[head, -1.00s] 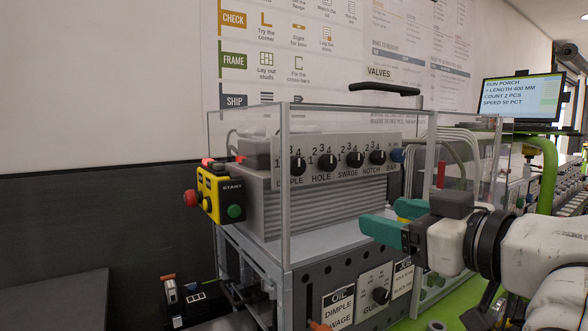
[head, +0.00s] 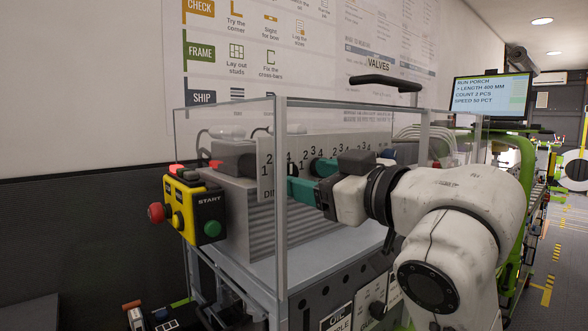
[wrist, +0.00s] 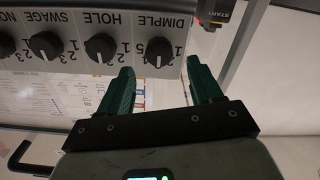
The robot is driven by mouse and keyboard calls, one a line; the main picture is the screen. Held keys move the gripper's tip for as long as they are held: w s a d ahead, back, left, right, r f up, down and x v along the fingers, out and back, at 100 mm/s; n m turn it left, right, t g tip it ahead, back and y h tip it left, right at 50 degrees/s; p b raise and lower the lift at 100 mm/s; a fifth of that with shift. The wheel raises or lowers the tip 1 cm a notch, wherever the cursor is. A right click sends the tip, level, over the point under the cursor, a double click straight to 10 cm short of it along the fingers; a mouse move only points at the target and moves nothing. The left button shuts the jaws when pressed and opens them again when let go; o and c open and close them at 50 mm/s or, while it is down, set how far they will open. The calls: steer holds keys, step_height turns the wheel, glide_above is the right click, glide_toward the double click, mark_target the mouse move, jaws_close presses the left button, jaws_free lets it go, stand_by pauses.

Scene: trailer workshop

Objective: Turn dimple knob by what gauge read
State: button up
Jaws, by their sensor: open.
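The dimple knob (wrist: 160,50) is black and sits under the upside-down DIMPLE label in the wrist view. In the head view the guard post and my fingers largely hide it. My gripper (wrist: 160,66) is open, its two green fingers spread to either side of the knob in the picture; no contact is visible. The knob's pointer setting is unclear. In the head view my gripper (head: 306,179) is in front of the knob panel (head: 266,150). I can identify no gauge face in these frames.
Further knobs, HOLE (wrist: 100,47) and SWAGE (wrist: 46,45), stand beside it. The clear guard's metal post (head: 281,240) rises close to my fingers. A yellow START box (head: 195,207) is at left. A screen (head: 493,96) shows length, count and speed.

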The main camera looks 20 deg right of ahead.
mark_target(290, 172)
steer(key=shift+p+x, duration=0.3)
steer(key=shift+x, duration=1.95)
steer(key=c, duration=1.1)
